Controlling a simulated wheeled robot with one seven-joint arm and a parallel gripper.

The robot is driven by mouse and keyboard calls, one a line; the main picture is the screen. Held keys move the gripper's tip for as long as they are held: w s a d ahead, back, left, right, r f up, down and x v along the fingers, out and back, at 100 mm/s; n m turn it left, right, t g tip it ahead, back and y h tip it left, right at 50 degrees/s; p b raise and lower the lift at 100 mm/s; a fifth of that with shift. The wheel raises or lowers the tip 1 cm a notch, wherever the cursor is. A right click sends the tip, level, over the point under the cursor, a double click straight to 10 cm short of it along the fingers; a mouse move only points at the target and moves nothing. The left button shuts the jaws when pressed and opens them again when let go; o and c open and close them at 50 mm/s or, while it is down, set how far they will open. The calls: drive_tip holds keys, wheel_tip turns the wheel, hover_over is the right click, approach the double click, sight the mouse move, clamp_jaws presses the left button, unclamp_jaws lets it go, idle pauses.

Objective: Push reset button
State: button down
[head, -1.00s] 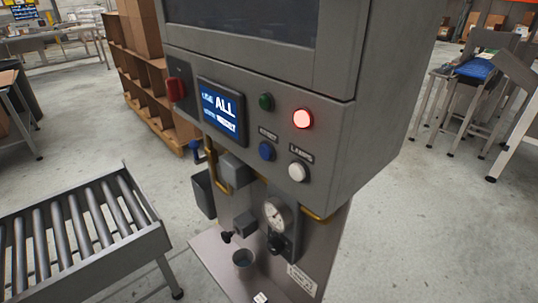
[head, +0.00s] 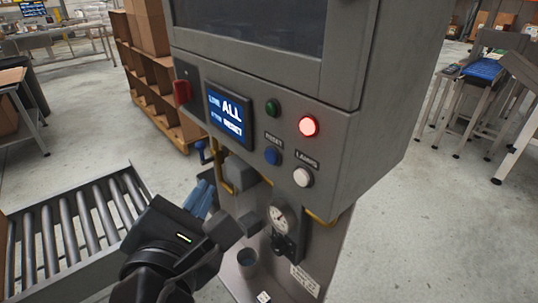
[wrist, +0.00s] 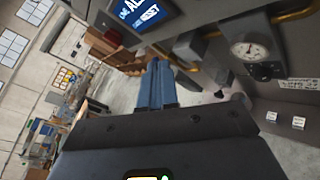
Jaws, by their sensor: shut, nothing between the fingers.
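The blue reset button (head: 273,156) sits on the grey front panel of the machine (head: 345,140), under a label that reads RESET. A white button (head: 303,177) labelled LAMPS is to its lower right. A green button (head: 272,107) and a lit red light (head: 308,126) are above. My gripper (head: 207,185) is in front of the machine, lower left of the reset button and apart from it. Its blue fingers are together and empty, also in the wrist view (wrist: 157,66). I cannot make out the reset button in the wrist view.
A screen (head: 230,113) and a red switch (head: 182,92) are on the panel's left. Yellow pipework and a gauge (head: 282,218) are below the panel. A roller conveyor (head: 75,228) stands at left.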

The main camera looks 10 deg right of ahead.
sight(270, 157)
idle(0.4)
drive_tip(key=w+d, duration=0.5)
drive_tip(key=d, duration=0.2)
idle(0.3)
drive_tip(key=shift+d, duration=0.1)
drive_tip(key=shift+d+r+p, duration=0.1)
drive_tip(key=shift+p, duration=0.25)
idle(1.6)
drive_tip(key=shift+w+d+p, duration=0.15)
drive_tip(key=shift+d+p, duration=0.1)
drive_tip(key=shift+p, duration=0.25)
